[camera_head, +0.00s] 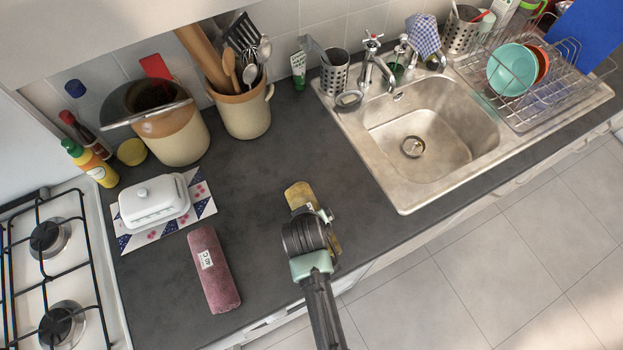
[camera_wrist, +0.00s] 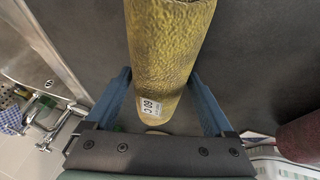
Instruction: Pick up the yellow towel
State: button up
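The yellow towel (camera_head: 298,195) is rolled up on the dark counter near its front edge. In the head view my gripper (camera_head: 311,218) is over it and hides its middle. In the wrist view the yellow towel (camera_wrist: 170,50) runs lengthwise between the two blue fingers of my gripper (camera_wrist: 160,78), with a white label near its close end. The fingers are spread, one on each side of the roll. Whether either finger touches the towel is not clear.
A rolled pink towel (camera_head: 213,272) lies to the left. A white butter dish (camera_head: 153,201) stands on a patterned mat (camera_head: 203,200). Crocks stand at the back, a gas hob (camera_head: 80,270) is at the left, and a sink (camera_head: 425,130) is at the right. Bare counter lies between.

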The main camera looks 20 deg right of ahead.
jog(key=c, duration=0.9)
jog(key=shift+r, duration=0.1)
